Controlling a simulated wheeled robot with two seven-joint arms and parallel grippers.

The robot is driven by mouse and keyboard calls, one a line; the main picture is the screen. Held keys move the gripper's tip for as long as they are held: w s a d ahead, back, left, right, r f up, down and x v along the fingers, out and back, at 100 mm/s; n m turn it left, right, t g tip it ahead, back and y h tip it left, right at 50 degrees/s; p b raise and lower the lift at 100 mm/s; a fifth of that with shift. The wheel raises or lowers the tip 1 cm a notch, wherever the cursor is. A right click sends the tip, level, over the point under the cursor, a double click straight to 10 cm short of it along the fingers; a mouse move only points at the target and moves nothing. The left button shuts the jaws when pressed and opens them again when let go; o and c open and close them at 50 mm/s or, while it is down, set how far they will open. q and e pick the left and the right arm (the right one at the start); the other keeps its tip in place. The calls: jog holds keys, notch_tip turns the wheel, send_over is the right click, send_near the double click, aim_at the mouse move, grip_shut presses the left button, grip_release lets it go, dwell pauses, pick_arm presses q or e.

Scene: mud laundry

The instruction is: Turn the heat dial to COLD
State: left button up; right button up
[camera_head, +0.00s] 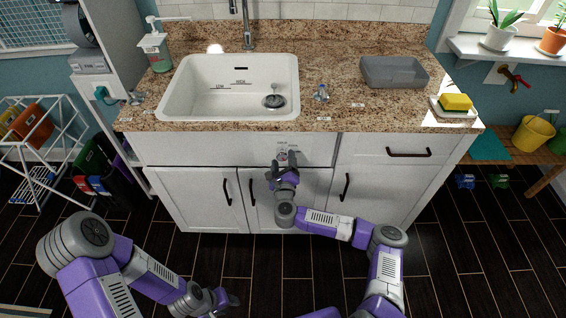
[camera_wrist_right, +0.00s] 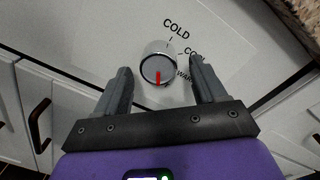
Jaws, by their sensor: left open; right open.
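The heat dial (camera_wrist_right: 156,66) is a round silver knob on the white cabinet front, seen in the right wrist view. Its red mark points down in that view, away from the printed word COLD (camera_wrist_right: 176,28). Two more labels curve down its right side, the lower one reading WARM. My right gripper (camera_wrist_right: 160,66) is open, with one fingertip on each side of the dial; I cannot tell whether they touch it. In the head view this gripper (camera_head: 284,160) is at the panel below the sink and mostly hides the dial. My left gripper (camera_head: 226,300) is open, low at the front, away from the cabinet.
The sink (camera_head: 228,88) is set in the granite counter (camera_head: 330,60) above the panel. Cabinet doors with dark handles (camera_head: 347,187) are below and beside the right gripper. A grey box (camera_head: 394,72) and yellow sponge (camera_head: 456,102) are on the counter. Open floor lies in front.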

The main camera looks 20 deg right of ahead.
jog(key=shift+w, duration=0.35)
